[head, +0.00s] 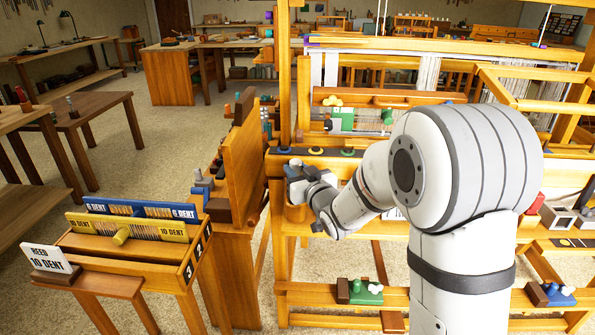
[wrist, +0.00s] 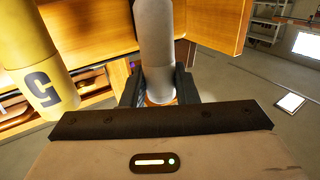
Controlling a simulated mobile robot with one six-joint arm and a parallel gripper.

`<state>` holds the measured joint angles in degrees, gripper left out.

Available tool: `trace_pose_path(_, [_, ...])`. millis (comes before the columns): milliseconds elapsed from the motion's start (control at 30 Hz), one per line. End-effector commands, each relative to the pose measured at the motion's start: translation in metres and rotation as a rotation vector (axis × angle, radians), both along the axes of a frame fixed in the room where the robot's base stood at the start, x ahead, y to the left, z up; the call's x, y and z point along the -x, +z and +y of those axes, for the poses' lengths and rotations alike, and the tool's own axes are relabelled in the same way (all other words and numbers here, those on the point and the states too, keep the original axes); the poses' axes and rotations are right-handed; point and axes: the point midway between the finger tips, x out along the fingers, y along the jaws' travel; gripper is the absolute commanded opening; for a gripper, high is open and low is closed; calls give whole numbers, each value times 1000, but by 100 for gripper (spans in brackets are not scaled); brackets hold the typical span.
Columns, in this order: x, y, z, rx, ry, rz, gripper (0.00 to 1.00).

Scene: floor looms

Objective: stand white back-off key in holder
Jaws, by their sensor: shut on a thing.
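The white back-off key (wrist: 154,40) is a pale rod between the two dark fingers of my gripper (wrist: 158,85) in the wrist view. My gripper is shut on it, and the rod runs away up the picture. An orange-brown patch shows at the rod's near end, between the fingers; I cannot tell what it is. In the head view my gripper (head: 303,180) is at the left end of the loom's front beam, and I cannot make out the key there. Just below it is a small brown wooden cup (head: 296,213), possibly the holder.
Black, yellow and green knobs (head: 347,152) sit along the loom beam. A wooden side panel (head: 245,155) rises left of my gripper. A reed rack (head: 130,235) stands at front left.

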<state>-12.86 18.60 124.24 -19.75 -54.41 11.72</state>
Motion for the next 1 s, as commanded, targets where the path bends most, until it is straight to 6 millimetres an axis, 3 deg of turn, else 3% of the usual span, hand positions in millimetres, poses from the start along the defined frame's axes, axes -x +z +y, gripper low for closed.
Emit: trace_pose_path(1000, [0, -25, 1, 0, 1, -1, 0])
